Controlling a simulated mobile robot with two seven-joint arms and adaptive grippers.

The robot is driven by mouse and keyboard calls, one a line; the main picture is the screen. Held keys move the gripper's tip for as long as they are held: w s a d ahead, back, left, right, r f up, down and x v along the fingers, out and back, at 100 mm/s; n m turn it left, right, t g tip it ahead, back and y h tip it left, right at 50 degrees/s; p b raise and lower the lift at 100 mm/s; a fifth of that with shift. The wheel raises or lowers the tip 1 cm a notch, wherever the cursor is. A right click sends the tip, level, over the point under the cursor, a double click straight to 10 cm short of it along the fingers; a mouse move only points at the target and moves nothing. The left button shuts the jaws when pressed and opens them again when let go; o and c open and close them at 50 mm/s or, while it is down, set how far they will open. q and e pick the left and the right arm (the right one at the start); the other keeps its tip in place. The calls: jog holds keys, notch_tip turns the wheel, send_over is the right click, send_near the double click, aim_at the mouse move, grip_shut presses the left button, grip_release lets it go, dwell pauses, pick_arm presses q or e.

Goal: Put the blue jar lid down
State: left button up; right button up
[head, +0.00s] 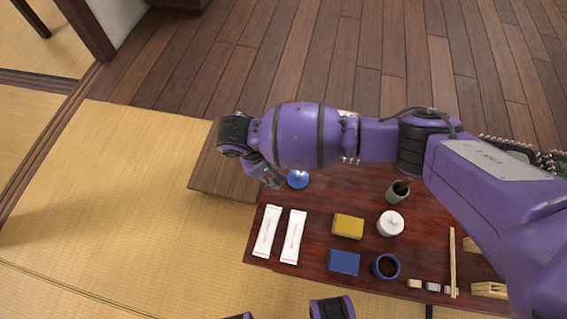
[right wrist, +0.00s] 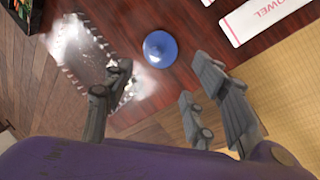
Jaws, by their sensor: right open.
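The blue jar lid (head: 298,179) lies on the dark red table (head: 262,246) near its left end, just right of my right gripper. In the right wrist view the lid (right wrist: 160,49) shows as a round blue disc with a small knob. My right gripper (right wrist: 160,72) is open, its fingers apart on either side below the lid, with nothing held between them. In the head view the right gripper (head: 270,177) is partly hidden by its own wrist. The blue jar (head: 386,267) stands open near the front edge, dark inside. My left gripper is not in view.
Two white towel packets (head: 267,232) lie front left. A yellow box (head: 348,226), blue box (head: 343,262), white lidded jar (head: 390,223) and green cup (head: 398,193) stand to the right. A shiny bead-edged tray (right wrist: 85,55) lies beside the lid. My right arm hides the back.

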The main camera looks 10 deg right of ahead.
jog(key=p+v, duration=0.1)
jog(key=v, duration=0.3)
jog(key=shift+r, duration=0.15)
jog(key=shift+a, duration=0.1)
